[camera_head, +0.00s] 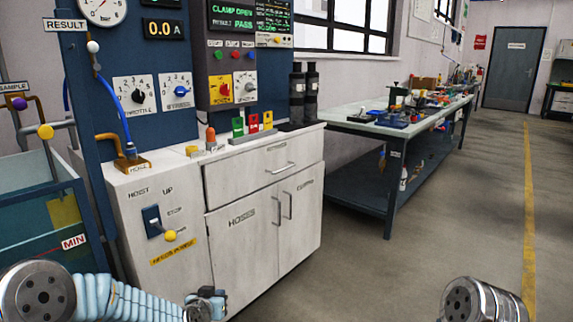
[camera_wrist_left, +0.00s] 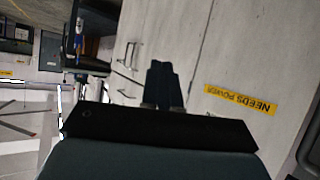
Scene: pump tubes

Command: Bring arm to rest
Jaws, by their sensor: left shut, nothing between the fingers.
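My left arm (camera_head: 110,298) comes in at the bottom left of the head view, low in front of the white cabinet (camera_head: 262,235). My left gripper (camera_head: 207,303) is at its end, small and partly cut off by the lower edge. In the left wrist view the gripper's dark fingers (camera_wrist_left: 163,82) are together, with nothing between them. They point toward the cabinet front, where the yellow label "NEEDS POWER" (camera_wrist_left: 240,100) shows. A metal part of my right arm (camera_head: 482,300) shows at the bottom right of the head view; the right gripper is out of view.
A teal tank (camera_head: 45,225) stands at the left. A long workbench (camera_head: 400,122) with tools runs behind. The floor (camera_head: 440,225) to the right is clear.

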